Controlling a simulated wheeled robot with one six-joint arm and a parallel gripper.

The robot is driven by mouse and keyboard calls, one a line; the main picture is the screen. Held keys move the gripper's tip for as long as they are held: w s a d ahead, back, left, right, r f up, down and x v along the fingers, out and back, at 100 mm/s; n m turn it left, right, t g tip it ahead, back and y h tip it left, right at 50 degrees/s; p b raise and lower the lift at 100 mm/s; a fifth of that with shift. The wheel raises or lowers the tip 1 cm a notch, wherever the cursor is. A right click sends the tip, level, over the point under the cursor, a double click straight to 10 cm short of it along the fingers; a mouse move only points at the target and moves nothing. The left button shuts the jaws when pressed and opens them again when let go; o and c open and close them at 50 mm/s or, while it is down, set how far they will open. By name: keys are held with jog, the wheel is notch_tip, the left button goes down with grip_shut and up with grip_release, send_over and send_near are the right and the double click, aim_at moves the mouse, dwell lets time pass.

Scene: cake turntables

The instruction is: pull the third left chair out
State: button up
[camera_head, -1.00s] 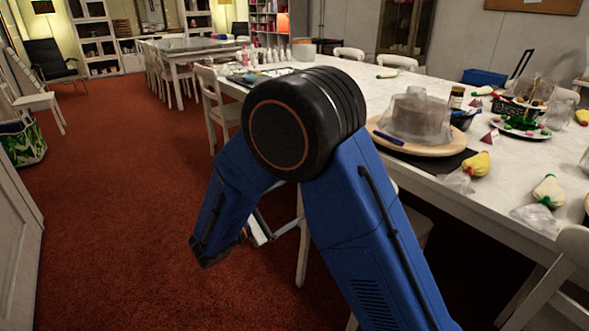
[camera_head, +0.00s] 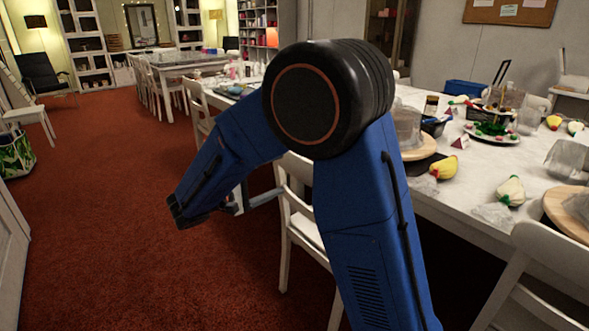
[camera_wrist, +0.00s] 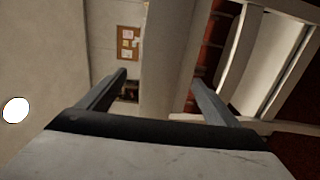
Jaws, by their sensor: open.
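A white wooden chair (camera_head: 306,228) stands at the near long side of the big table, partly hidden behind my blue arm. Other white chairs on that side are farther off (camera_head: 199,108) and at the lower right (camera_head: 540,275). I cannot tell from the pictures which counts as third. My gripper (camera_head: 250,200) is open beside the middle chair's back, partly hidden by my arm. In the wrist view a pale upright bar (camera_wrist: 168,60), likely part of a chair back, appears between the open fingers (camera_wrist: 157,82). Contact cannot be told.
The white table (camera_head: 470,170) bears a cake stand (camera_head: 418,152), yellow piping bags (camera_head: 444,168) and tools. Open red carpet (camera_head: 110,220) lies to the left. A white door (camera_head: 12,250) stands at the left edge.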

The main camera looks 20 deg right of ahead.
aim_at(295, 167)
jog(key=x, duration=0.9)
jog(key=shift+d, duration=0.2)
jog(key=c, duration=2.1)
jog(key=shift+c, duration=0.2)
jog(key=shift+w+p, duration=0.1)
jog(key=shift+p, duration=1.45)
